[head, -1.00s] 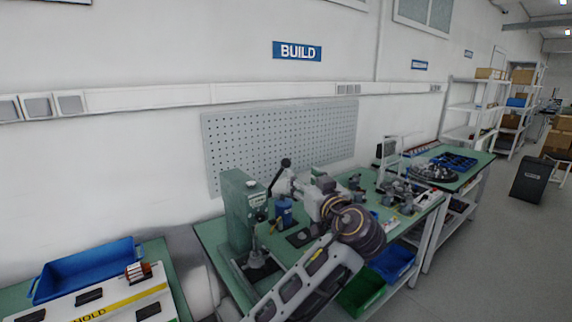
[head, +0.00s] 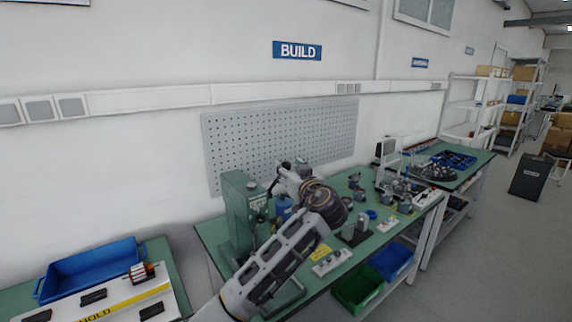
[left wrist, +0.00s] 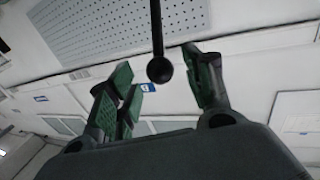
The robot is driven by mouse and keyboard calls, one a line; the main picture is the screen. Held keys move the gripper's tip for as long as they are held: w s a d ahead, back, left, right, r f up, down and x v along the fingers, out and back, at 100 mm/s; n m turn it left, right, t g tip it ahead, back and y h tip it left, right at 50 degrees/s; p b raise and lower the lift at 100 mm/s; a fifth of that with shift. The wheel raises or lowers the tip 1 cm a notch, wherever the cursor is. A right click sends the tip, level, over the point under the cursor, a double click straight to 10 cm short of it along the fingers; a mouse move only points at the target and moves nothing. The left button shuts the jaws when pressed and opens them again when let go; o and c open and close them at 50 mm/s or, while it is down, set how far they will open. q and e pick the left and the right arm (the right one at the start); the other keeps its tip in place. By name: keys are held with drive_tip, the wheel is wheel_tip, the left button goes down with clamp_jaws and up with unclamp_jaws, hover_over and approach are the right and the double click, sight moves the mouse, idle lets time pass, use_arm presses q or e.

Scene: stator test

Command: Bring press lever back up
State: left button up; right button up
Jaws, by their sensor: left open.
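The green press (head: 240,212) stands at the left end of the green bench. In the left wrist view its lever (left wrist: 156,25) is a thin dark rod that ends in a black ball knob (left wrist: 159,69). My left gripper (left wrist: 160,88) is open, with one green-padded finger on each side of the knob and visible gaps between. In the head view the left gripper (head: 284,174) is at the upper right of the press, and it hides most of the lever. My right gripper is in neither view.
Small parts and fixtures (head: 355,232) crowd the bench right of my arm. A blue bin (head: 392,262) and a green bin (head: 358,290) sit below. A blue tray (head: 88,270) lies on the left table. A perforated board (head: 285,140) is on the wall behind.

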use_arm(q)
drive_tip(key=shift+p+x, duration=0.3)
drive_tip(key=shift+x, duration=1.25)
drive_tip(key=shift+c, duration=0.3)
clamp_jaws()
